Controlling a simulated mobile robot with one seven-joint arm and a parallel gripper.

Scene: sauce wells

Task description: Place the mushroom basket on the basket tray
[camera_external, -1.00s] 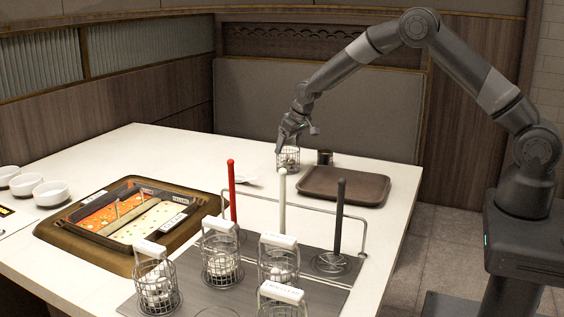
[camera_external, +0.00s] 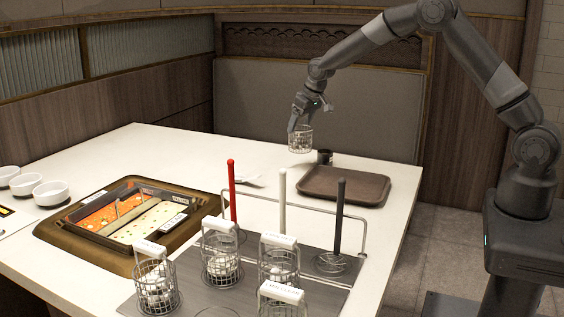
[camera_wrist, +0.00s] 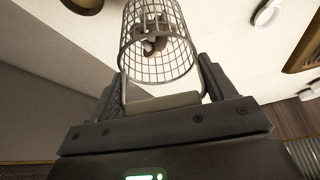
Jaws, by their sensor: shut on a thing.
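My gripper (camera_external: 296,124) is shut on the mushroom basket (camera_external: 301,141), a small wire basket, and holds it in the air above the far part of the table. In the wrist view the basket (camera_wrist: 158,45) hangs beyond the fingers, with brownish mushroom pieces inside. The handle bar is between the fingers of my gripper (camera_wrist: 160,98). The brown basket tray (camera_external: 345,186) lies empty on the table, to the right of the basket and nearer the camera.
A small dark cup (camera_external: 324,156) stands behind the tray, close to the basket. A wire rack with red, white and dark upright handles (camera_external: 283,195) stands in front. Several filled baskets (camera_external: 221,255) are near the front. A divided hot pot (camera_external: 130,215) and white bowls (camera_external: 50,193) are left.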

